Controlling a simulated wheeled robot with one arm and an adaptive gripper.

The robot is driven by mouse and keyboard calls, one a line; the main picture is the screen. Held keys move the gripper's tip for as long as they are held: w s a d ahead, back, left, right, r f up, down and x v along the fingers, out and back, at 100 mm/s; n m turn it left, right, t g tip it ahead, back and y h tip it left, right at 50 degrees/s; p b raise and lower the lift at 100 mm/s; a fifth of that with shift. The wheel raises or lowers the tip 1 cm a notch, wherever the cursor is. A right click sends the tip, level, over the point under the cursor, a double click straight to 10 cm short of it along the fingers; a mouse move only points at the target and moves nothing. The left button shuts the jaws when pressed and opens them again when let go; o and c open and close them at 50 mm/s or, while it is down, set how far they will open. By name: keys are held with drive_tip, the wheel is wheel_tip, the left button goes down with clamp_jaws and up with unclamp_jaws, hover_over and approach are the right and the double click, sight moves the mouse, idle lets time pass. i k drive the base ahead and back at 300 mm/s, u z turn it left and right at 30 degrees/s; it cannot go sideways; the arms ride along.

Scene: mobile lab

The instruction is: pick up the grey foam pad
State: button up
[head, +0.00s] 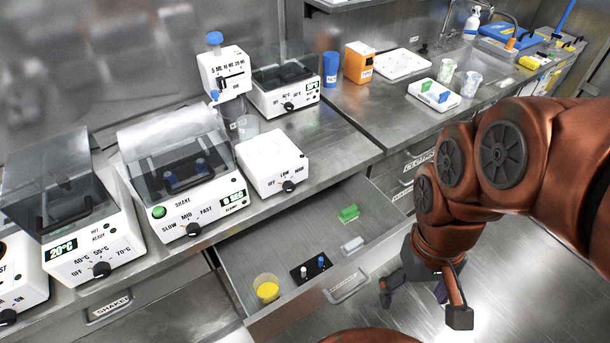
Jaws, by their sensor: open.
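A small light grey block that looks like the grey foam pad (353,245) lies in the open drawer (290,235), near its right front side. A green block (348,213) lies behind it in the same drawer. My gripper (412,292) points down to the right of the drawer, outside it and apart from the pad. Its dark fingers are spread with nothing seen between them. My arm hides part of the gripper's upper body.
The drawer also holds a yellow-filled cup (266,288) and a black holder (312,269) with small vials. Above it, the steel bench carries a white dial unit (273,163) and a shaker (180,175). Open floor lies around my gripper.

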sight(348, 249)
drive_tip(key=k, duration=1.3)
drive_tip(key=u, duration=0.95)
drive_tip(key=i, duration=1.5)
drive_tip(key=z, duration=0.5)
